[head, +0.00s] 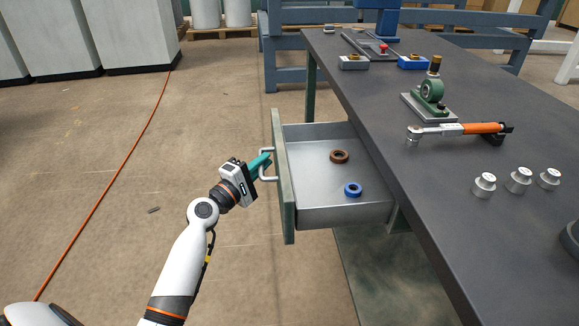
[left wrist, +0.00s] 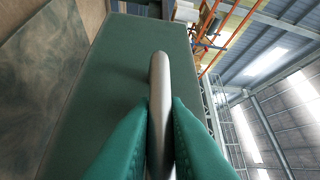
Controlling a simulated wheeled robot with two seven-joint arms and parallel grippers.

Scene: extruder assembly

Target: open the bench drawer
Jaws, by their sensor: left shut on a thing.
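The bench drawer (head: 335,212) is pulled out from the left side of the dark workbench (head: 455,150), and its inside shows. Its green front panel (head: 284,190) carries a silver bar handle (head: 264,178). My left gripper (head: 262,165) is shut on the handle; in the left wrist view its two teal fingers (left wrist: 160,130) lie on either side of the grey handle bar (left wrist: 160,75), with the green panel (left wrist: 115,70) behind it. A brown ring (head: 339,156) and a blue ring (head: 353,189) lie apart in the drawer. My right gripper does not show.
On the bench stand a green bearing block (head: 432,92), an orange-handled wrench (head: 470,129) and three silver knobs (head: 518,180). An orange cable (head: 118,178) runs along the floor at left. The floor around my left arm is otherwise mostly clear.

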